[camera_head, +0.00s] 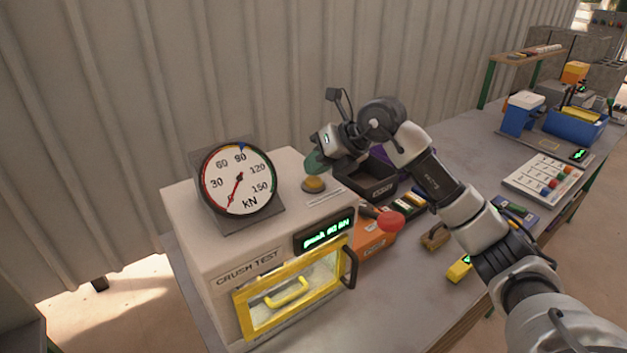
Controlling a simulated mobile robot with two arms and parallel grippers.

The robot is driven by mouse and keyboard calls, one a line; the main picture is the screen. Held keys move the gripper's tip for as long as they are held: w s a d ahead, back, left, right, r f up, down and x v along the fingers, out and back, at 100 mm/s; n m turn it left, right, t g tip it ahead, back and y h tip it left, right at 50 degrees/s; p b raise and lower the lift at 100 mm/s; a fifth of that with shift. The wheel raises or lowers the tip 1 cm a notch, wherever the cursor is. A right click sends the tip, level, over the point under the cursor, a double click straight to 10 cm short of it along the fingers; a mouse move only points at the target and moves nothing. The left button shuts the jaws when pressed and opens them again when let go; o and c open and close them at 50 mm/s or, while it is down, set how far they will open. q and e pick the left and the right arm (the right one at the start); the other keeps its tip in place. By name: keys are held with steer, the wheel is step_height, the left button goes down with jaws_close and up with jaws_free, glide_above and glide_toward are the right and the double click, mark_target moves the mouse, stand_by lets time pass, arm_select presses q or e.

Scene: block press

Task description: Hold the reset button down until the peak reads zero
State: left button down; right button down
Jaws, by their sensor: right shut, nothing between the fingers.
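The crush test press (195,240) is a white box with a round kN gauge (238,180) on top. A green display (326,234) shows "peak" with a nonzero number in kN, too small to read surely. The yellow reset button (314,185) is on the press top, right of the gauge. My right gripper (315,164) is shut and empty, its green fingertips just above the button; I cannot tell whether they touch it. My left gripper is out of view.
A dark bin (372,188) is behind my right arm.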

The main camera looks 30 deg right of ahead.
mark_target(316, 178)
steer(key=shift+f+b, duration=0.4)
steer(key=shift+f, duration=0.2)
stand_by(0.4)
steer(key=shift+r, duration=0.1)
stand_by(1.8)
steer(key=shift+r+p, duration=0.7)
steer(key=shift+r, duration=0.2)
step_height(316, 178, up, 5)
steer(key=p, duration=0.3)
steer(key=shift+p, duration=0.4)
